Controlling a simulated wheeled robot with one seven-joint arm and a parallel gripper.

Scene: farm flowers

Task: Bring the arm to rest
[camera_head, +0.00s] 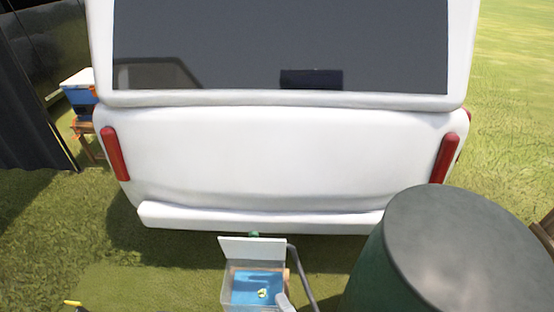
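I cannot make out my arm or my gripper in the head view. A small dark piece with a yellow tip (73,303) shows at the bottom left edge, cut off by the frame. I cannot tell what it belongs to.
A white vehicle (280,155) with red lights fills the middle. A large dark green drum (455,245) stands at the right. A clear box (237,290) with a blue inside and a raised white flap is at bottom centre. A blue-and-white cooler (80,88) sits left. Open grass lies right.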

